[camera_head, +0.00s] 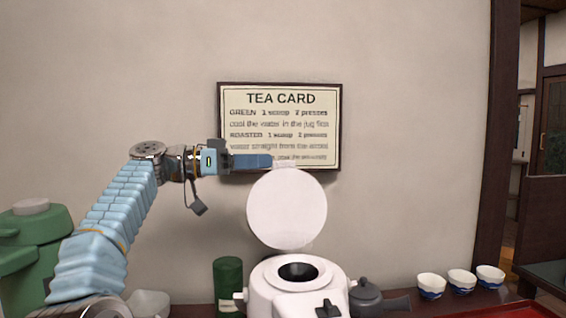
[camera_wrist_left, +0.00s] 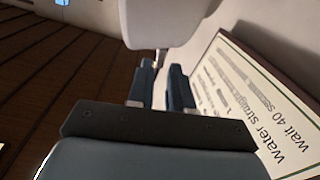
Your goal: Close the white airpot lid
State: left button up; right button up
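The white airpot (camera_head: 297,290) stands on the counter. Its round white lid (camera_head: 287,210) is raised upright above the pot's dark opening. My left gripper (camera_head: 270,161) reaches in from the left, with its blue fingers at the lid's top edge. In the left wrist view, the two fingers (camera_wrist_left: 160,88) are apart, and the white lid (camera_wrist_left: 165,22) is just beyond their tips. I cannot tell whether a fingertip touches the lid. My right gripper is in neither view.
A tea card sign (camera_head: 280,125) hangs on the wall right behind the gripper. A green canister (camera_head: 228,283) stands left of the pot, and a dark teapot (camera_head: 366,298) stands right of it. Several blue-and-white cups (camera_head: 461,281) are further right. A green airpot (camera_head: 35,245) is at far left.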

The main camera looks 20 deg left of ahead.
pick_arm(q)
jog(key=x, duration=0.5)
jog(key=shift+w+d, duration=0.1)
jog(key=shift+d, duration=0.1)
grip_shut()
